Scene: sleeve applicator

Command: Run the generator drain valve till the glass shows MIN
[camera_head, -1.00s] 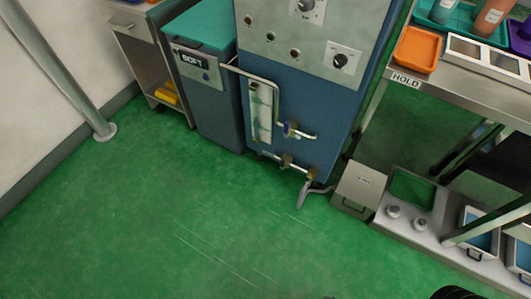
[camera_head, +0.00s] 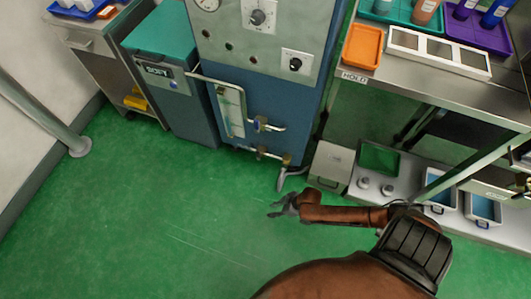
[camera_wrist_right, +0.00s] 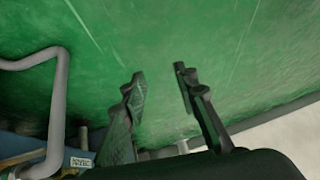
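The generator (camera_head: 268,85) is a blue cabinet with a grey upper panel. Its upright sight glass (camera_head: 231,110) is on the lower front; its level is too small to read. A valve with a blue part (camera_head: 261,124) sits beside the glass. Below is a low pipe with brass fittings (camera_head: 287,160) and a bent grey outlet pipe (camera_head: 292,174). My right gripper (camera_head: 273,209) is open and empty, in front of and apart from that pipe. In the right wrist view its fingers (camera_wrist_right: 160,80) are spread over green floor, with a bent grey pipe (camera_wrist_right: 57,110) and small label (camera_wrist_right: 81,162) at left. My left gripper is out of view.
A SOFT unit (camera_head: 170,80) stands left of the generator. A steel bench (camera_head: 440,75) with trays is at right. Open green floor (camera_head: 150,220) lies in front.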

